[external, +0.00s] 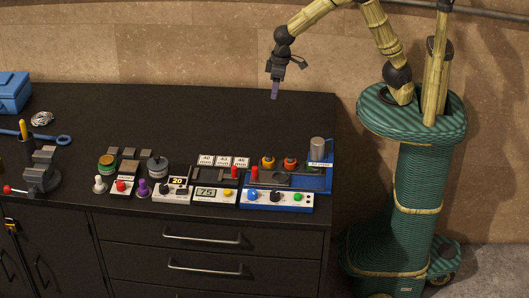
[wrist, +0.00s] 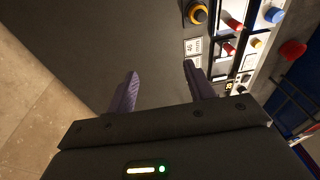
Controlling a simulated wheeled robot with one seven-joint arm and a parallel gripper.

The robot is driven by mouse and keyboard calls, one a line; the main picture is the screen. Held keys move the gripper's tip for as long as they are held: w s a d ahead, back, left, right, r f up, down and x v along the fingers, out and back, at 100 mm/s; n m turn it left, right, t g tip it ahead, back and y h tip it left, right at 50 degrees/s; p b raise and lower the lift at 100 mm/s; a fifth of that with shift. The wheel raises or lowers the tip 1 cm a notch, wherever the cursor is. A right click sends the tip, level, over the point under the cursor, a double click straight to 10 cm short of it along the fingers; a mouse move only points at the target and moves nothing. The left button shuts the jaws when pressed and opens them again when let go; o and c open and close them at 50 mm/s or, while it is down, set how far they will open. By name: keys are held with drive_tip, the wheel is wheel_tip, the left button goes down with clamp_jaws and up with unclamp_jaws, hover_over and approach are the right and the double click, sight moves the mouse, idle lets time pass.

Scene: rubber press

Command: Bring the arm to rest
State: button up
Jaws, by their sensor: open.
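My gripper (external: 274,91) hangs from the bamboo-coloured arm above the back right part of the dark worktop, fingers pointing down. In the wrist view, my gripper (wrist: 160,85) shows two purple fingers spread apart with nothing between them, so it is open and empty. The arm bends up from my green column at the right, and its upper part leaves the top of the external view.
The dark worktop (external: 200,115) is clear at the back. Along its front stand a blue press panel (external: 278,199), a display box (external: 210,194), number plates (external: 223,161) and a vise (external: 43,173). A blue toolbox (external: 13,92) sits at the far left.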

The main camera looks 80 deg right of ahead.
drive_tip(key=s+d+f, duration=0.1)
drive_tip(key=s+d, duration=0.4)
drive_tip(key=s, duration=0.2)
drive_tip(key=s+d+f+t, duration=0.1)
drive_tip(key=s+d, duration=0.5)
drive_tip(key=s, duration=0.2)
drive_tip(key=shift+s+f+h, duration=0.2)
drive_tip(key=shift+s+h, duration=0.1)
drive_tip(key=shift+h, duration=0.1)
drive_tip(key=shift+c, duration=0.2)
idle(0.4)
